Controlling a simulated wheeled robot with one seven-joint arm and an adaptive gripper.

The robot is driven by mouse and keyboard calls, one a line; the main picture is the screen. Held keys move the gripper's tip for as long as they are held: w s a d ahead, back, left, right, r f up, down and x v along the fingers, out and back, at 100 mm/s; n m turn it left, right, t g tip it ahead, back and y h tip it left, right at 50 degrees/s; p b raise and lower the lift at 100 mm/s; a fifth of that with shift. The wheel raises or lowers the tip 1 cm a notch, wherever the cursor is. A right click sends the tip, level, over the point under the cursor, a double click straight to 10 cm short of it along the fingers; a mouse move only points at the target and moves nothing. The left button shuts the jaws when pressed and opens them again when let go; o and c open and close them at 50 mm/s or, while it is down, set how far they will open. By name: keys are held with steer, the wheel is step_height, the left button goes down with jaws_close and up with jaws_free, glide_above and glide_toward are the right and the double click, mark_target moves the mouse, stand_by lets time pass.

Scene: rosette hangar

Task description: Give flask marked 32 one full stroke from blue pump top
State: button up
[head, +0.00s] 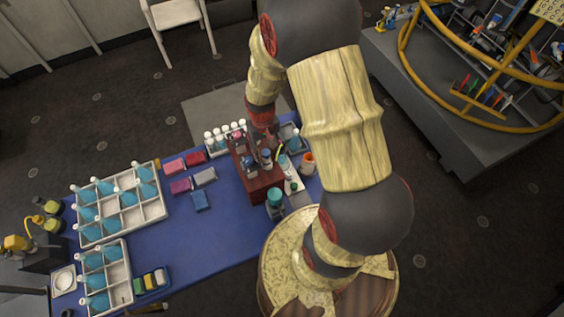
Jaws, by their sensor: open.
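Several white-capped flasks with light blue contents stand in a large white divided tray (152,212) and a smaller white divided tray (124,290) on the left of the blue table. Their markings are too small to read, so I cannot tell which is 32. A dark red-brown stand (262,184) near the table's right end holds several small bottles or pumps. One with a blue part (266,155) may be the blue pump top. My gripper (264,133) is open, over the back of the stand. It is small and partly merges with the things behind it.
The blue table (165,245) has clear room in its middle. Pink, grey and blue blocks (181,186) lie behind that. A rack of white-capped vials (222,137) is at the back, and a green-capped jar (275,197) is by the stand. A grey bench (440,130) with yellow hoops is at right.

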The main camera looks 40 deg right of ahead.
steer(key=shift+r, duration=0.1)
steer(key=shift+r+p, duration=2.45)
steer(key=shift+r, duration=1)
steer(key=shift+f, duration=0.1)
steer(key=shift+c, duration=0.3)
